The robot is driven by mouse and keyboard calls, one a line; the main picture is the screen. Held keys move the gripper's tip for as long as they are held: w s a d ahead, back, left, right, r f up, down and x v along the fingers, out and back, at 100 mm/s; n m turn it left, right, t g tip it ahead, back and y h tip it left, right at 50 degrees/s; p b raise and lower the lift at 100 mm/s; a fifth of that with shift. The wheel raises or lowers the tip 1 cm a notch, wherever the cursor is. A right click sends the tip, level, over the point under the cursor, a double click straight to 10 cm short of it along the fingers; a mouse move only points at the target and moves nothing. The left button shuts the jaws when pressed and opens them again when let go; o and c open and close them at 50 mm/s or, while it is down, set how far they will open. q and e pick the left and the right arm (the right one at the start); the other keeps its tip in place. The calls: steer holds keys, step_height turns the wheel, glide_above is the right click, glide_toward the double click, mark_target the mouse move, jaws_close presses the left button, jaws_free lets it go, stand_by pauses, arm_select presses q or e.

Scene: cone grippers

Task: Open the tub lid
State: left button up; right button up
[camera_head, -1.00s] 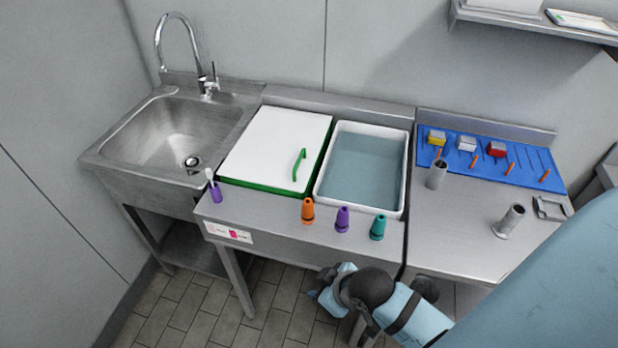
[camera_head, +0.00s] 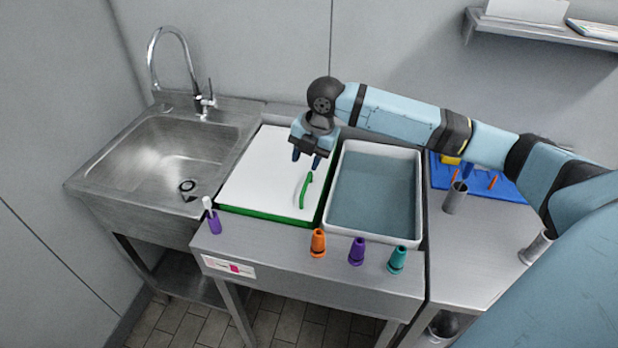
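The tub lid (camera_head: 262,180) is a white board with a green edge, lying flat over the tub left of the open water tub. Its green handle (camera_head: 305,191) stands near the lid's right side. My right gripper (camera_head: 306,160) points down above the lid, just behind the handle, with its two dark fingers apart and nothing between them. It appears apart from the handle. My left gripper is not in view.
An open white tub (camera_head: 421,195) of water sits right of the lid. A purple holder with a brush (camera_head: 213,220) stands at front left. A sink (camera_head: 165,160) is further left.

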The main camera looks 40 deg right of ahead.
steer(key=n, duration=0.1)
glide_toward(308, 179)
steer(key=shift+g, duration=0.3)
steer(key=x, duration=0.8)
steer(key=shift+w+f, duration=0.2)
steer(key=shift+w, duration=0.15)
jaws_close()
